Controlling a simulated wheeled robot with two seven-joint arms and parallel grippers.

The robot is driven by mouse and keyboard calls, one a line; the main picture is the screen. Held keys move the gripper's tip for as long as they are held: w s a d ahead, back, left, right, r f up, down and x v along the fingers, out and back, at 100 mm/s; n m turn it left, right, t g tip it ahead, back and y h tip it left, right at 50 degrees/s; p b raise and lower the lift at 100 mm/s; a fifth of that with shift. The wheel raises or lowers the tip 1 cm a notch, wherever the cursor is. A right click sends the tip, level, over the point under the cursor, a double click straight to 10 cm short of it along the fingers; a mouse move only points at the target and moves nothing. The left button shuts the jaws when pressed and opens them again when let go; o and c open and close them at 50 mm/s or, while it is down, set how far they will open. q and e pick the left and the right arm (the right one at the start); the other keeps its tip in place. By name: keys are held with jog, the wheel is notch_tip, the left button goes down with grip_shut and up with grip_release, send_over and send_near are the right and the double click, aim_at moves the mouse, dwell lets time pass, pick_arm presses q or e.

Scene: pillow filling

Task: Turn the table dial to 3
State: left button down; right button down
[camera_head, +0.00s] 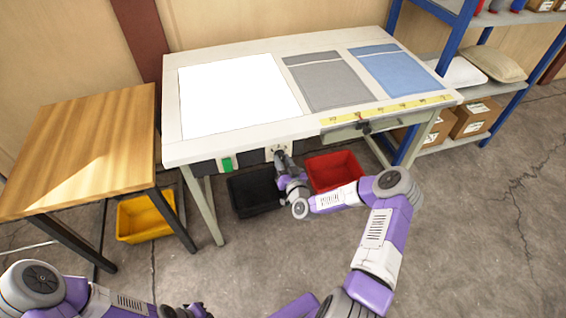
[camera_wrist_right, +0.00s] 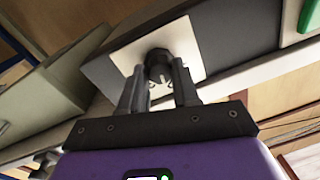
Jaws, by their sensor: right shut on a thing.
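The table dial is a small dark round knob (camera_wrist_right: 158,68) on a pale square plate (camera_wrist_right: 182,40) in the right wrist view. In the head view the pale plate (camera_head: 280,149) shows on the front edge of the white table (camera_head: 240,48). My right gripper (camera_head: 281,156) reaches up to it from the front. In the right wrist view its two fingers (camera_wrist_right: 158,82) stand on either side of the knob and are shut on it. A light mark shows on the knob; no number on the dial is readable. My left arm shows at the bottom left, but its gripper cannot be made out.
A green switch (camera_head: 227,163) sits left of the dial on the table front. A black bin (camera_head: 250,197) and a red bin (camera_head: 335,171) stand below. A drawer (camera_head: 367,128) lies to the right. A wooden table (camera_head: 90,135) stands at the left.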

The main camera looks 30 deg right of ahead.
jog(key=m+b, duration=0.1)
jog(key=m, duration=0.3)
jog(key=shift+f+b, duration=0.1)
jog(key=shift+b, duration=0.2)
jog(key=m+b, duration=0.1)
jog(key=m, duration=0.4)
jog(key=shift+h, duration=0.4)
jog(key=c, duration=0.8)
grip_release()
jog(key=s, duration=0.2)
jog(key=s+a+p, duration=0.1)
jog(key=s, duration=0.4)
jog(key=shift+s+a+f, duration=0.2)
jog(key=shift+s+a, duration=0.05)
